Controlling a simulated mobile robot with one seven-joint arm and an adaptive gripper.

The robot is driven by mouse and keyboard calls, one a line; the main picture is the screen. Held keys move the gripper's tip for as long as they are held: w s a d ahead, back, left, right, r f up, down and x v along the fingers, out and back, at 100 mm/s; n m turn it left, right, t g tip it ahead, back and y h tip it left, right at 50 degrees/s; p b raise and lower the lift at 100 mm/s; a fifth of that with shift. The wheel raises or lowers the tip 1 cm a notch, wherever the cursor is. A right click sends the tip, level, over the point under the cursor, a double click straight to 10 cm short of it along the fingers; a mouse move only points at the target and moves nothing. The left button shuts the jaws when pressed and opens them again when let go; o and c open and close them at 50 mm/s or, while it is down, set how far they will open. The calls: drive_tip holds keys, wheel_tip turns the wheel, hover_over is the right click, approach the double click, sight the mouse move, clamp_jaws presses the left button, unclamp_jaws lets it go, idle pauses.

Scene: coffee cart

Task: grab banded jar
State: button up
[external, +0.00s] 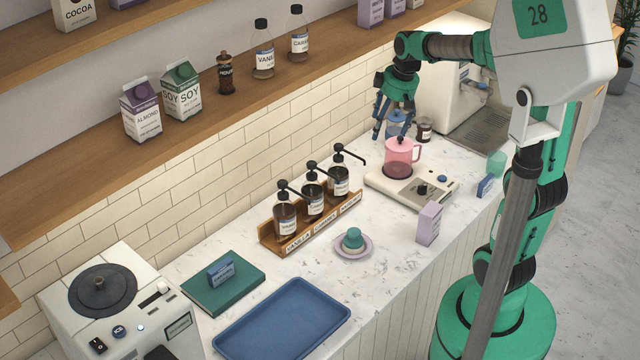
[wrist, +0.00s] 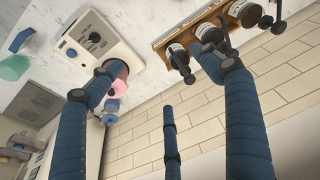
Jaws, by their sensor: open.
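A small dark jar with a pale band (external: 424,130) stands upright on the counter behind the pink pitcher, near the white machine. It is the likeliest banded jar; I cannot make it out surely in the wrist view. My gripper (external: 391,124) hangs above and behind the pink pitcher, left of the dark jar. Its blue fingers (wrist: 160,68) are spread, with nothing held between them.
The pink pitcher (external: 402,153) sits on a white hot plate (external: 411,187) close in front of my gripper. A wooden rack (external: 309,230) of pump bottles stands to the left, against the tiled wall. A lilac carton (external: 429,223) stands near the counter's front. A shelf hangs above.

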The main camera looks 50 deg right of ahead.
drive_tip(key=w+d+f+p, duration=0.1)
drive_tip(key=w+d+p, duration=0.2)
drive_tip(key=w+d, duration=0.35)
drive_tip(key=n+y+p, duration=0.1)
drive_tip(key=n+p, duration=0.3)
drive_tip(key=n, duration=0.1)
approach(400, 116)
drive_tip(key=x, duration=0.6)
drive_tip(key=shift+s+a+f, duration=0.1)
drive_tip(key=shift+s+a, duration=0.05)
drive_tip(key=shift+a, duration=0.15)
drive_tip(key=shift+w+d, duration=0.25)
drive_tip(key=shift+w, duration=0.05)
drive_tip(key=shift+f, duration=0.2)
drive_tip(key=shift+w+a+f, duration=0.1)
drive_tip(key=shift+f, duration=0.4)
